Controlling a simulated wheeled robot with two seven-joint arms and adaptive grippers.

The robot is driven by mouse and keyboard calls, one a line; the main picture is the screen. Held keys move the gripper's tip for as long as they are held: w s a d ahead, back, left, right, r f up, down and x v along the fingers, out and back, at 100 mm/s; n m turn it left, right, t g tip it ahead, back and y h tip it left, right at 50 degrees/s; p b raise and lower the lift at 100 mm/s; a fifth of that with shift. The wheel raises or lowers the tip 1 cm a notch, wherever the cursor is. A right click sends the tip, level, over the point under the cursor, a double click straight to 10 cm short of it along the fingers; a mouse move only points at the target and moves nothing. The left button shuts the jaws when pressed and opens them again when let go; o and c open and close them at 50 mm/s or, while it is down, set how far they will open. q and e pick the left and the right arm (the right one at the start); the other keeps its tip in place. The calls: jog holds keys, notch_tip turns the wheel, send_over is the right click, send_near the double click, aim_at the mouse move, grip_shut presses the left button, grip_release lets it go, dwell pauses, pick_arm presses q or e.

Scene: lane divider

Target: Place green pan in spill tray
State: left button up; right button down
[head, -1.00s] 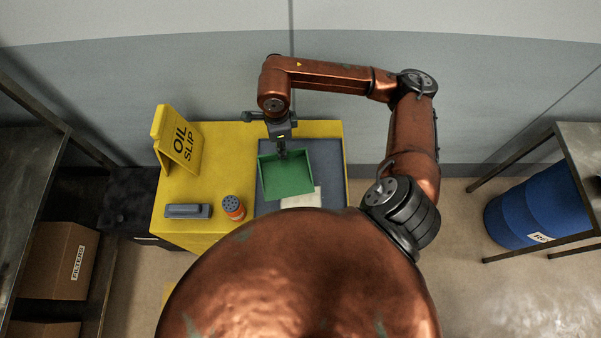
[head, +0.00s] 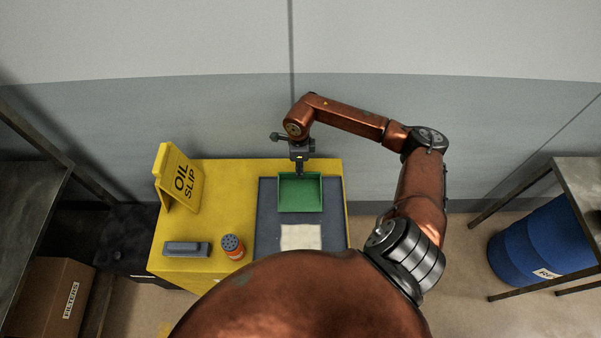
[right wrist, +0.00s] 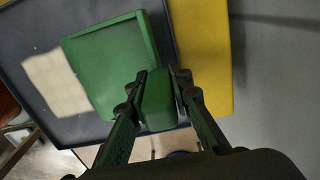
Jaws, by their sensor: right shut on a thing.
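The green pan (head: 300,196) is a square, shallow pan over the far part of the dark grey spill tray (head: 267,222). In the right wrist view the green pan (right wrist: 106,62) has its handle between the fingers of my right gripper (right wrist: 158,92), which is shut on it. My right gripper (head: 299,169) is at the pan's far edge in the head view. The spill tray (right wrist: 40,95) also shows in the wrist view, beneath the pan. I cannot tell whether the pan touches the tray floor. My left gripper is not in view.
A pale cloth or pad (head: 301,237) lies in the tray's near part. On the yellow top (head: 235,185) are an oil slip sign (head: 180,178), an orange can (head: 232,247) and a grey block (head: 187,249). A blue barrel (head: 535,240) stands under the right table.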

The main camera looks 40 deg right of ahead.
jog(key=shift+w+d+f, duration=0.15)
jog(key=shift+d+f, duration=0.15)
jog(key=shift+f, duration=0.1)
jog(key=shift+d+f, duration=0.1)
jog(key=shift+f, duration=1.55)
jog(key=shift+f, duration=0.15)
jog(key=c, duration=1.7)
grip_release()
jog(key=shift+c, duration=0.2)
notch_tip(320, 180, up, 12)
jog(key=shift+r, duration=0.15)
